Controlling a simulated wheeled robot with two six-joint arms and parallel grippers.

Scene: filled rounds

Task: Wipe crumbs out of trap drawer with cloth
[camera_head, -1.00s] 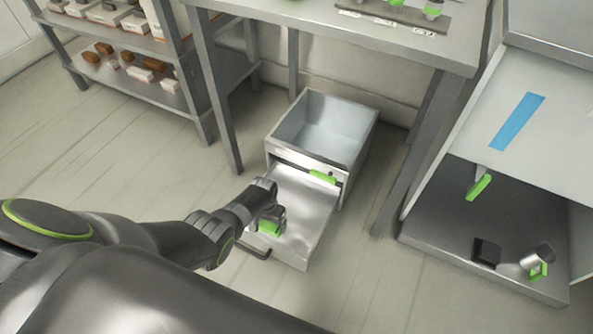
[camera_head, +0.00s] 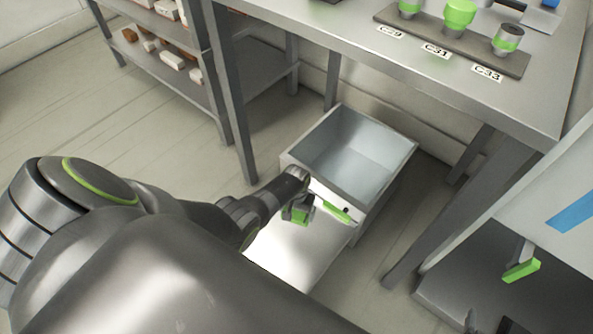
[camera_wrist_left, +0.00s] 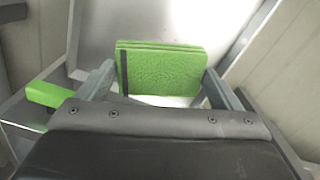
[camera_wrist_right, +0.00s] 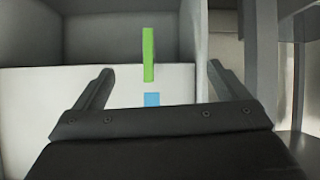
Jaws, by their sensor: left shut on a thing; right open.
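The trap drawer (camera_head: 290,252) is a shallow, shiny metal tray, pulled out below an open-topped grey box (camera_head: 355,150). My left gripper (camera_head: 299,203) is over the drawer near the box front, shut on a folded green cloth (camera_head: 297,214). In the left wrist view the cloth (camera_wrist_left: 162,72) sits between the two fingers, above the bright metal. I cannot tell whether it touches the drawer. No crumbs can be made out. My arm hides the drawer's near part. My right gripper (camera_wrist_right: 159,72) is open and empty in the right wrist view; the head view does not show it.
A green bar (camera_head: 335,210) is on the box front beside my left gripper. A metal table (camera_head: 300,30) with cups on a dark strip (camera_head: 460,45) stands behind. A shelf (camera_head: 245,78) is at the left, a cabinet with a green handle (camera_head: 521,270) at the right.

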